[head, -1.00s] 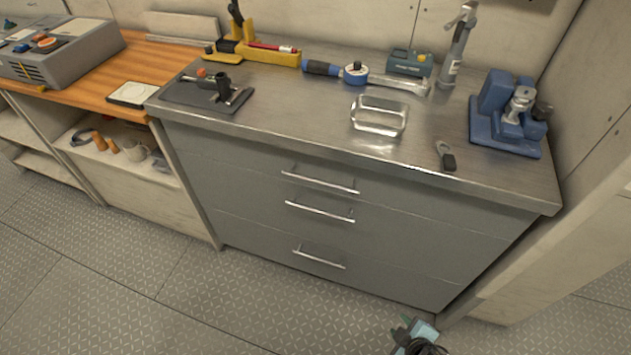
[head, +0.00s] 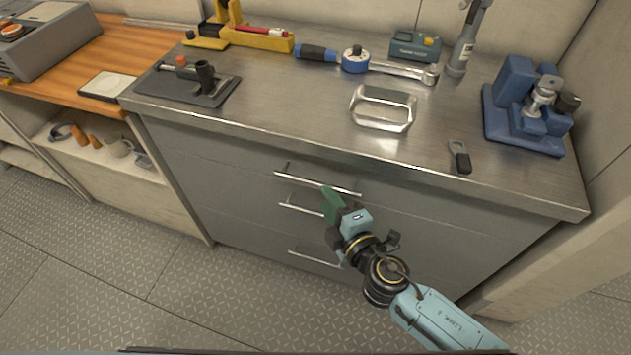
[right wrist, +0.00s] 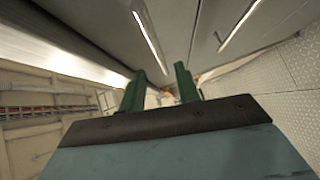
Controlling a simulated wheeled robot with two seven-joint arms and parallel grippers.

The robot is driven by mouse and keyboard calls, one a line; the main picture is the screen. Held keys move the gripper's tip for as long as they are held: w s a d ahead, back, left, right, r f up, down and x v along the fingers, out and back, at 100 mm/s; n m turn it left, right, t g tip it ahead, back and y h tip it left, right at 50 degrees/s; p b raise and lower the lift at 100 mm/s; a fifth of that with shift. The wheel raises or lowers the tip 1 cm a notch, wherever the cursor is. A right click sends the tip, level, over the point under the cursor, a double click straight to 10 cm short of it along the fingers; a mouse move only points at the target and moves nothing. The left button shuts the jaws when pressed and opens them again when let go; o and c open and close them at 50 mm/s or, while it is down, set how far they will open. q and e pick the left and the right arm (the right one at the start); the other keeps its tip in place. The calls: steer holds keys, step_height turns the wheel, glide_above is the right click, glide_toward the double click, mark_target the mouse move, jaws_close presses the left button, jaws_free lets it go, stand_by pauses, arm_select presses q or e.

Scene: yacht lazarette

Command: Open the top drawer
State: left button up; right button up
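The grey drawer cabinet has three drawers, all flush with its front. The top drawer (head: 225,162) has a silver bar handle (head: 300,178) just under the worktop; the same handle shows in the right wrist view (right wrist: 148,36). My right gripper (head: 330,200) is in front of the cabinet, by the right half of that handle. In the right wrist view its two green fingers (right wrist: 160,75) stand apart with nothing held. The handle's near end appears between the fingertips there, but I cannot tell whether they reach around it. My left gripper is not in view.
The middle handle (head: 300,209) and bottom handle (head: 315,259) sit below. The floor in front is clear.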

mark_target(315, 182)
steer(key=x, duration=0.6)
steer(key=shift+w+a+b, duration=0.15)
steer(key=shift+w+b, duration=0.2)
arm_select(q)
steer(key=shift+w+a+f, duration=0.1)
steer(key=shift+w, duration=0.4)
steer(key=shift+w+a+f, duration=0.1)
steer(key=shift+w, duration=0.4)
arm_select(e)
steer(key=c, duration=0.7)
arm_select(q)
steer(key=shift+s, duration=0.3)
